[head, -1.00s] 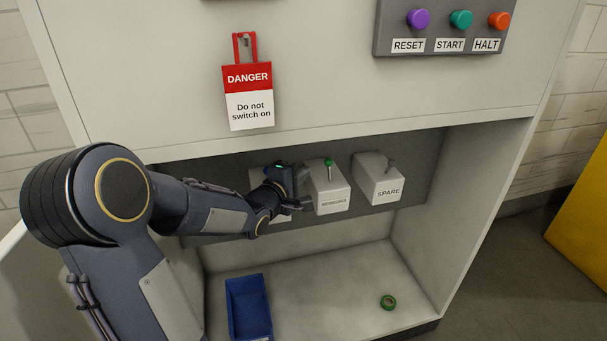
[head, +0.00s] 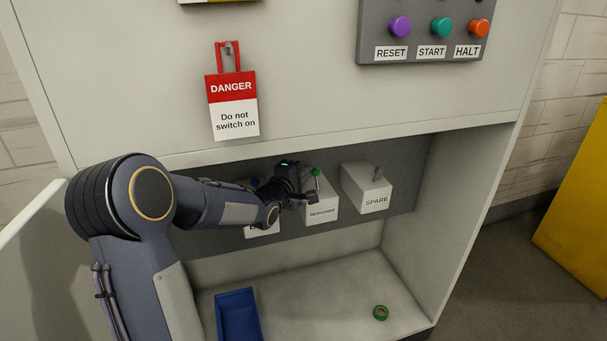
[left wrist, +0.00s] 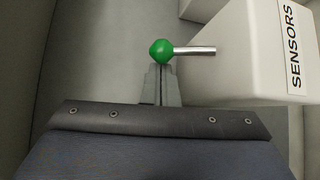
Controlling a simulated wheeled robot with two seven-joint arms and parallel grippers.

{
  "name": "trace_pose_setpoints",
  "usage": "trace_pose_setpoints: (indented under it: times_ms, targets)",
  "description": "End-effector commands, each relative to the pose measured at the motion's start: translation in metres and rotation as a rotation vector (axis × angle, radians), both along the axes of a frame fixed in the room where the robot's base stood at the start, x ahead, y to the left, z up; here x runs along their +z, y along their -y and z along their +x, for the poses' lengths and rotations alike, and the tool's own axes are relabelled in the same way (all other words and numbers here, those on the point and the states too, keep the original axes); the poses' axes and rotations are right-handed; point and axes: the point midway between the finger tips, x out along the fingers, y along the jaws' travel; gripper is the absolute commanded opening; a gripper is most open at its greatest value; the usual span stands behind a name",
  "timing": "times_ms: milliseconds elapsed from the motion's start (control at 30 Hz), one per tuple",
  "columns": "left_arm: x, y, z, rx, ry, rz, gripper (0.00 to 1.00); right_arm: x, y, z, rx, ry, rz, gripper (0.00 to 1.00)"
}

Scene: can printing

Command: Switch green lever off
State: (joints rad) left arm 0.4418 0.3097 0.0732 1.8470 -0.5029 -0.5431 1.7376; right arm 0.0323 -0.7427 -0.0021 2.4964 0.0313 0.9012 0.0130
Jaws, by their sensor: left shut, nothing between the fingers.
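The green lever (head: 316,174) is a metal rod with a green ball knob on the middle box (head: 321,207), inside the open cabinet. In the left wrist view the green knob (left wrist: 161,51) is at top centre, its rod running right to the box marked SENSORS (left wrist: 290,55). My left gripper (head: 311,198) is shut and empty, in front of the middle box by the lever. In the left wrist view its fingertips (left wrist: 161,70) are right at the knob; I cannot tell whether they touch it. My right gripper is not in view.
The SPARE box (head: 367,190) with a grey lever stands to the right. Another box (head: 262,229) is partly hidden behind my left arm. A blue bin (head: 238,316) and green tape roll (head: 380,313) lie on the cabinet floor. A DANGER tag (head: 233,106) hangs above.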

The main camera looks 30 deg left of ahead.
Motion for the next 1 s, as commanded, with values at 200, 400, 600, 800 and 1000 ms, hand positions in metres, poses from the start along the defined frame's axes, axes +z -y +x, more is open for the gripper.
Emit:
trace_pose_setpoints:
  times_ms: [200, 400, 600, 800, 1000]
  targets:
    - [0.001, 0.001, -0.002, 0.0, 0.001, 0.0, 0.0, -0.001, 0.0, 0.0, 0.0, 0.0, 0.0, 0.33]
    - [0.002, 0.003, -0.002, 0.0, 0.001, 0.0, 0.0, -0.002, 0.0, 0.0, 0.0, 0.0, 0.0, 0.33]
    - [0.002, 0.004, -0.004, 0.0, 0.0, 0.0, 0.0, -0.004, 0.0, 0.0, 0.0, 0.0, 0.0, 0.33]
    - [0.003, 0.005, -0.005, 0.0, 0.0, 0.0, 0.0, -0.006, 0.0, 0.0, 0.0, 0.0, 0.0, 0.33]
    - [0.003, 0.008, -0.007, -0.001, 0.001, 0.0, 0.0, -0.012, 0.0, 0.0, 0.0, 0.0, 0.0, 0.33]
